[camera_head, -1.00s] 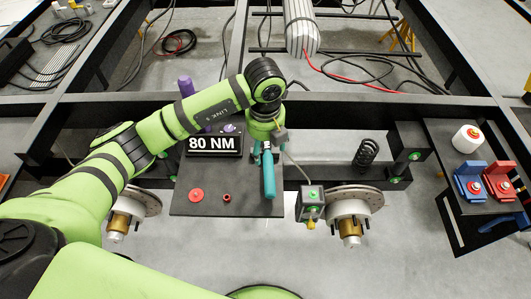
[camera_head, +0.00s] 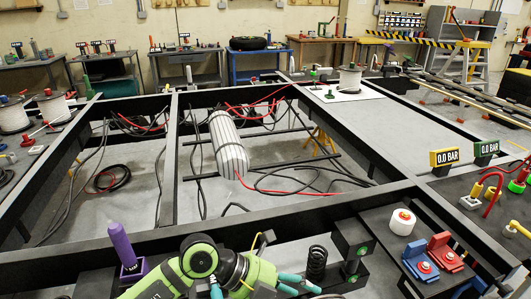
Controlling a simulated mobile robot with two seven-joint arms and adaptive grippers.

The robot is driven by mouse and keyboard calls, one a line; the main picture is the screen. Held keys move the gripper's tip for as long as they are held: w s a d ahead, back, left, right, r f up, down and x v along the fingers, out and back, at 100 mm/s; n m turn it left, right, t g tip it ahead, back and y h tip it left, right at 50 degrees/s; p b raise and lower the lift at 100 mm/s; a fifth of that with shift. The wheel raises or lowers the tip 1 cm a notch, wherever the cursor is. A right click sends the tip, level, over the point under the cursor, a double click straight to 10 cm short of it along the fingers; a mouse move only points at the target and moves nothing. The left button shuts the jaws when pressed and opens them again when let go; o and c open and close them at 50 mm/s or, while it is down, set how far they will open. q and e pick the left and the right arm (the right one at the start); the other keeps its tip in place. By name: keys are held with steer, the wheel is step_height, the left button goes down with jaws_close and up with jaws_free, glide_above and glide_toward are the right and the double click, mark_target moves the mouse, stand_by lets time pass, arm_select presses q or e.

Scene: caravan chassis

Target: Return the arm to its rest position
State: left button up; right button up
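My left arm comes in at the bottom edge, green with dark bands, and is cut off by the frame. Its gripper (camera_head: 298,284) is at the bottom centre, with teal finger parts pointing right. The arm and the picture edge hide much of it, so I cannot tell whether it is open or holds anything. It is left of and below a black coil spring (camera_head: 316,263). My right gripper is not in view.
A purple-handled upright tool (camera_head: 122,246) stands left of the arm. A black block with green knobs (camera_head: 352,243), a white spool (camera_head: 402,221) and blue and red clamps (camera_head: 445,252) are to the right. The black chassis frame (camera_head: 300,212) crosses ahead; cables lie beyond.

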arm_select(q)
step_height(320, 180, up, 14)
steer(key=d+r+n+t+h, duration=0.1)
steer(key=d+n+t+h, duration=0.1)
steer(key=n+t+h, duration=0.55)
steer(key=w+a+r+n+t, duration=0.3)
steer(key=w+a+n+t, duration=0.2)
steer(key=a+n+t, duration=0.3)
steer(key=w+a+f+n+t+y, duration=0.1)
steer(key=w+a+f+n+y, duration=0.1)
steer(key=a+f+n+y, duration=1.55)
steer(key=s+a+f+g, duration=0.1)
steer(key=s+f+g, duration=0.6)
steer(key=s, duration=0.4)
steer(key=s+a+f+g, duration=0.1)
steer(key=s+f+g, duration=0.5)
steer(key=s+f, duration=0.65)
steer(key=f, duration=0.9)
steer(key=s+f, duration=0.2)
steer(key=f, duration=0.9)
steer(key=s+a+f+g, duration=0.2)
steer(key=s+f, duration=1.1)
steer(key=s, duration=0.2)
steer(key=shift+a+m+y, duration=0.25)
steer(key=shift+m+y, duration=0.05)
steer(key=shift+y, duration=0.1)
